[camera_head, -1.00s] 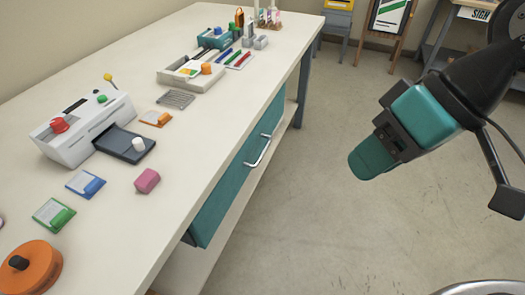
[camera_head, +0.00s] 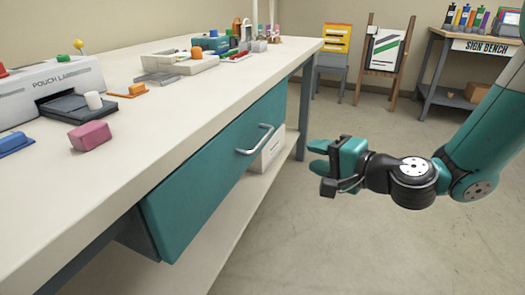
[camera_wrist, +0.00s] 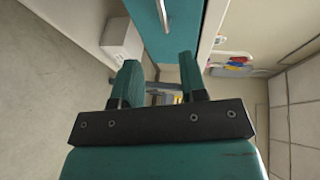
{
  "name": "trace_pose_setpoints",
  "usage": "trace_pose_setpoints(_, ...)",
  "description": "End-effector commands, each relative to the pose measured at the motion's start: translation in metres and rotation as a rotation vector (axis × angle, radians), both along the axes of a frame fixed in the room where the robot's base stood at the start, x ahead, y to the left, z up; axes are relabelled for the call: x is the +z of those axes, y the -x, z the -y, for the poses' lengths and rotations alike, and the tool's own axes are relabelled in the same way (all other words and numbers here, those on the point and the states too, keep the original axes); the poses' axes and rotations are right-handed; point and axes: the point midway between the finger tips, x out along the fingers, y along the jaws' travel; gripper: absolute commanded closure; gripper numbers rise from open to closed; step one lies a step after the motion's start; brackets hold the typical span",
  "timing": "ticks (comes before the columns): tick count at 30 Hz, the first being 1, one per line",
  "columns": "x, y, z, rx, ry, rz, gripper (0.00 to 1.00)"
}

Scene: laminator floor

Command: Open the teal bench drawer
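The teal bench drawer (camera_head: 215,175) sits under the white bench top and looks shut. Its silver bar handle (camera_head: 255,140) is on the front face. My gripper (camera_head: 314,156) is to the right of the handle, apart from it, with its fingers pointing left toward the bench. In the wrist view my two teal fingers (camera_wrist: 158,80) are spread with a gap and nothing between them. The drawer front (camera_wrist: 150,35) and part of the handle (camera_wrist: 163,15) show at the top of that view, beyond the fingertips.
The white bench top (camera_head: 150,110) carries a pouch laminator (camera_head: 50,88), a pink block (camera_head: 90,136) and other small items. A white box (camera_head: 268,152) stands on the shelf below. A bench leg (camera_head: 305,110) is behind my gripper. The floor at right is clear.

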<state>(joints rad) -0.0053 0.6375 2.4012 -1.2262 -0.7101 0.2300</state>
Motion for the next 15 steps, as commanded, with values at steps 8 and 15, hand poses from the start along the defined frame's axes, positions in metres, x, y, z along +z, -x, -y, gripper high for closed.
trace_pose_setpoints(8,-0.006,-0.035,-0.042,0.009,0.002,0.007,0.61)
trace_pose_setpoints(15,-0.017,-0.072,-0.082,0.008,0.002,0.007,0.61)
